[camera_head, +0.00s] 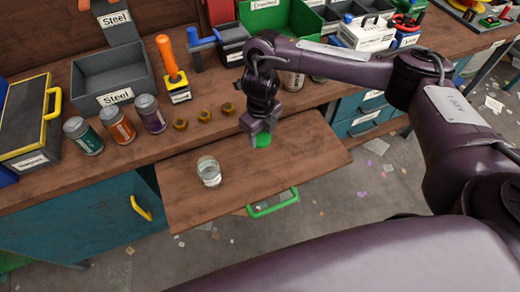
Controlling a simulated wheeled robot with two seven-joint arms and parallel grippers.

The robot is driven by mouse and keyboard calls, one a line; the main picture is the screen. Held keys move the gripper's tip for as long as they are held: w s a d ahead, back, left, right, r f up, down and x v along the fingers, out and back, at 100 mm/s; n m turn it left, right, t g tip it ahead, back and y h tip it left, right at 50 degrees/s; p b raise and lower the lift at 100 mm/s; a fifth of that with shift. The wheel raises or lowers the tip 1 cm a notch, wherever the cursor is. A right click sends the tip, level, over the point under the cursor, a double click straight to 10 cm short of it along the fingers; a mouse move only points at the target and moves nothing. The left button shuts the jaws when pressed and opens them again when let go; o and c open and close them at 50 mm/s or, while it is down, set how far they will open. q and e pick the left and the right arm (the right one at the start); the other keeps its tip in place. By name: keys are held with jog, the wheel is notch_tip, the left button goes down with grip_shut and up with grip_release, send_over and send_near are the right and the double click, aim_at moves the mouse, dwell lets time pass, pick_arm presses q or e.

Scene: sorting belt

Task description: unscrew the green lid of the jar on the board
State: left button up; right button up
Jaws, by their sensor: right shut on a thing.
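A clear glass jar (209,172) stands upright on the wooden board (290,165), with no lid on it. My right gripper (260,136) is to the right of the jar and apart from it, pointing down over the board. It is shut on the green lid (263,141), which shows between and below the fingertips. Whether the lid touches the board is hard to tell. My left gripper is not in view.
Behind the board, the bench holds several cans (118,124), an orange-handled tool (167,58), several brass nuts (204,116) and grey bins (112,78). A green crate (272,202) is below the board's front edge. Bare board lies between jar and gripper.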

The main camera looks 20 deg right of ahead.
aim_at(261, 138)
notch_tip(261, 138, down, 4)
jog(key=shift+b, duration=0.4)
jog(key=shift+f, duration=1.55)
jog(key=shift+f, duration=0.15)
jog(key=o, duration=1.1)
